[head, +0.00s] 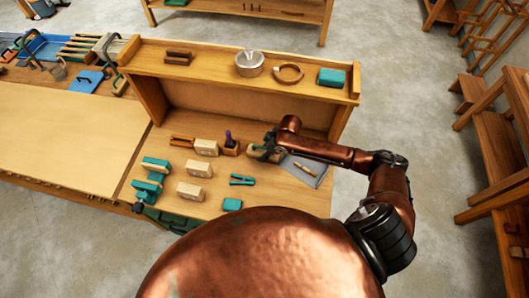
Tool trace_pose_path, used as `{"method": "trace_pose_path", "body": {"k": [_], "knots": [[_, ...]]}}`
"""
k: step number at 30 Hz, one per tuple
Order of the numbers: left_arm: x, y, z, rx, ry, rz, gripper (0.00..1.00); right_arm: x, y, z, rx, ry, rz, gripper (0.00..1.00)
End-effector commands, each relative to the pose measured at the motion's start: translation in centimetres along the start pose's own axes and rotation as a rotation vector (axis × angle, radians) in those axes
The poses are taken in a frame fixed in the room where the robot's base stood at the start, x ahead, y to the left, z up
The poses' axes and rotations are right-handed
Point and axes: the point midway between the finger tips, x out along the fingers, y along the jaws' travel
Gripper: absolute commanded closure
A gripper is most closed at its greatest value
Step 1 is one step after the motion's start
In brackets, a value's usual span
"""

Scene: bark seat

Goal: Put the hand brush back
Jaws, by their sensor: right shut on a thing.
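My right arm reaches in from the right, over the bench. Its gripper (264,151) is low over the worktop, at the foot of the raised shelf, and is shut on the hand brush. The brush is small in this view and mostly hidden by the gripper and wrist, so its tilt and whether it touches the worktop cannot be told. The bench worktop (215,208) shows bare wood in front of it. My left gripper is not in view.
A small wooden holder (231,148) stands just left of the gripper. A grey sheet (318,180) with a wooden-handled tool lies right. Pale wooden blocks (194,193) and teal clamps (242,180) lie in front. The raised shelf (215,65) bears a metal pot (249,65).

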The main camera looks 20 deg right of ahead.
Motion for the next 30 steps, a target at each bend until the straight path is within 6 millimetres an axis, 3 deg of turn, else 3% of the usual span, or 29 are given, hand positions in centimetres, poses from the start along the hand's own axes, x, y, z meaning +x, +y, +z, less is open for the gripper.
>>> {"method": "trace_pose_path", "body": {"k": [20, 21, 30], "knots": [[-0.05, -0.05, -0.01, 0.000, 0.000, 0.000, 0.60, 0.55, -0.05, 0.19, -0.001, 0.000, -0.001, 1.00], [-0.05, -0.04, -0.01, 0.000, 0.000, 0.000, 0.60, 0.52, -0.04, 0.17, -0.001, 0.001, 0.000, 0.61], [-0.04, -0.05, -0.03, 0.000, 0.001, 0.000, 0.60, 0.52, -0.03, 0.21, 0.000, 0.000, 0.000, 0.43]]}}
